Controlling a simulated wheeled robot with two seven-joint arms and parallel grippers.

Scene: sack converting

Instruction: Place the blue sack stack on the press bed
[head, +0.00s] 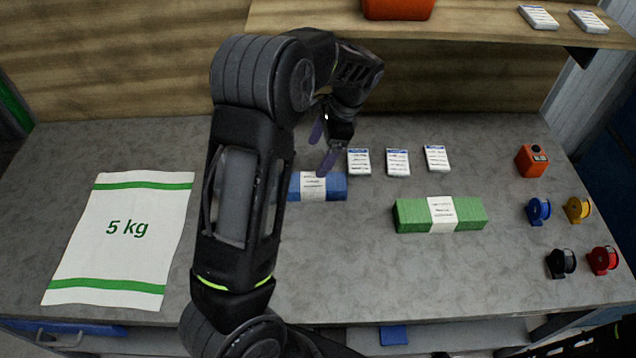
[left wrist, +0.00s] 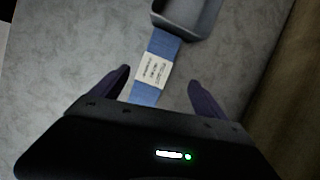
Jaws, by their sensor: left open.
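The blue sack stack (head: 335,188) lies flat on the table with a white paper band around its middle; my left arm hides its left end. It also shows in the left wrist view (left wrist: 146,92), between and beyond the fingers. My left gripper (head: 322,148) is open and empty, above and just behind the stack, apart from it. A grey rimmed thing (left wrist: 200,12) at the stack's far end shows partly in the left wrist view; I cannot tell whether it is the press bed. No press bed is recognisable in the head view.
A green banded stack (head: 465,214) lies to the right. Three white label packs (head: 398,162) lie behind it. A white 5 kg sack (head: 125,240) lies flat at left. Small coloured holders (head: 540,211) and an orange device (head: 531,160) stand at right. A shelf (head: 460,25) overhangs the back.

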